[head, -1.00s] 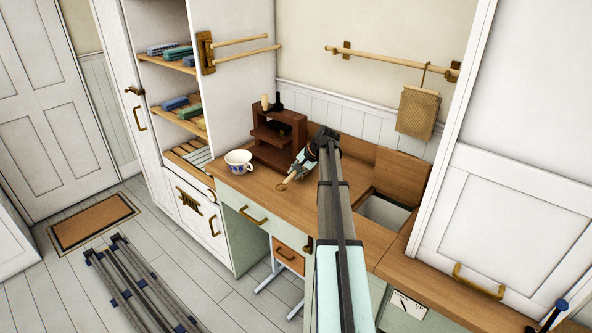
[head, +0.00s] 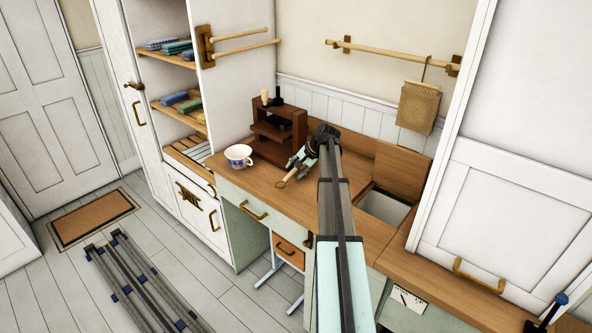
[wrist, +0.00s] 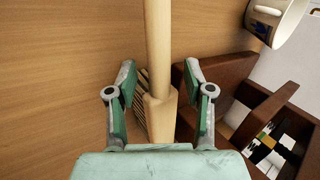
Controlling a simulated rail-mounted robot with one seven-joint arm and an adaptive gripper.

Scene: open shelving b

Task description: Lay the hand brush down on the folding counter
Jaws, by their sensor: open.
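The hand brush, with a pale wooden handle (wrist: 159,45) and ribbed bristles beside its thicker body, lies low over the brown wooden counter (head: 262,192). Its handle also shows in the head view (head: 288,178), pointing toward the counter's front edge. My gripper (wrist: 160,88) is open, with one green finger on each side of the brush and a gap between the fingers and the wood. In the head view my gripper (head: 302,162) is low over the counter, partly hidden by my arm. Whether the brush rests fully flat I cannot tell.
A blue-and-white cup (head: 238,157) stands left of the brush. A dark brown wooden rack (head: 278,138) with small items stands close behind my gripper. An open compartment (head: 385,207) lies to the right. The counter's front left is clear.

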